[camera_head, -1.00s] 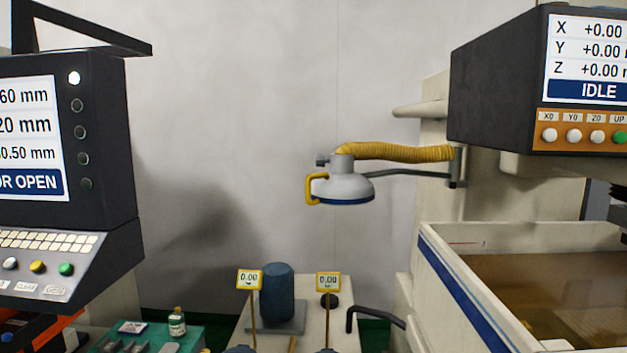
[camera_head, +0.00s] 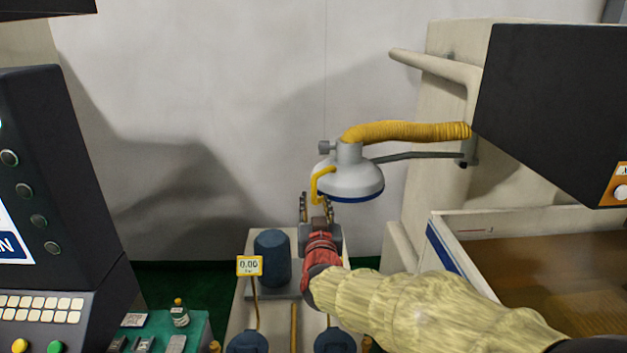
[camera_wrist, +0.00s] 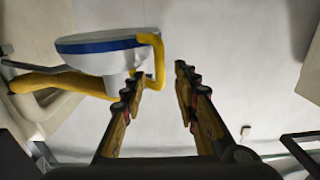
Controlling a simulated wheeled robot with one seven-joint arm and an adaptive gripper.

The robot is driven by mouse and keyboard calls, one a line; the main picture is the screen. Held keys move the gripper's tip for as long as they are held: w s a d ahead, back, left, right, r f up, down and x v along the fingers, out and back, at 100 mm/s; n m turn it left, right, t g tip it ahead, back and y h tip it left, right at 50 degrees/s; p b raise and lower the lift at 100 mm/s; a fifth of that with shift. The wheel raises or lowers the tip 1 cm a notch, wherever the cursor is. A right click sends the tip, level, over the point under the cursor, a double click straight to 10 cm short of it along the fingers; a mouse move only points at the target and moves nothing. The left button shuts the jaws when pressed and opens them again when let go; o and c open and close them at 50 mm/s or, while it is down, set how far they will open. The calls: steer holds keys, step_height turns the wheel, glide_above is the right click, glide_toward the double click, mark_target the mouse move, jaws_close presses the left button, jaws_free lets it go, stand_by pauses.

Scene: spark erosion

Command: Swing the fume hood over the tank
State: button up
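The fume hood (camera_head: 352,182) is a grey-white dome with a blue rim, hung on a thin dark arm with a yellow hose (camera_head: 410,131). It hangs left of the tank (camera_head: 462,222), which holds brownish liquid. A yellow handle (camera_head: 316,186) is on the hood's left side. My gripper (camera_head: 317,203) is just below the handle, pointing up toward it.
A dark machine head (camera_head: 555,100) overhangs the tank at right. A control console (camera_head: 60,190) stands at left. A blue cylinder (camera_head: 272,258) and a yellow gauge (camera_head: 250,265) stand below the hood. The wall behind is clear.

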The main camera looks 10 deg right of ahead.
mark_target(314, 192)
steer(key=w, duration=0.3)
steer(key=w+d, duration=0.1)
steer(key=w, duration=0.3)
steer(key=shift+d+p, duration=0.15)
steer(key=shift+p, duration=0.25)
steer(key=shift+s, duration=0.1)
steer(key=shift+c, duration=0.3)
jaws_close()
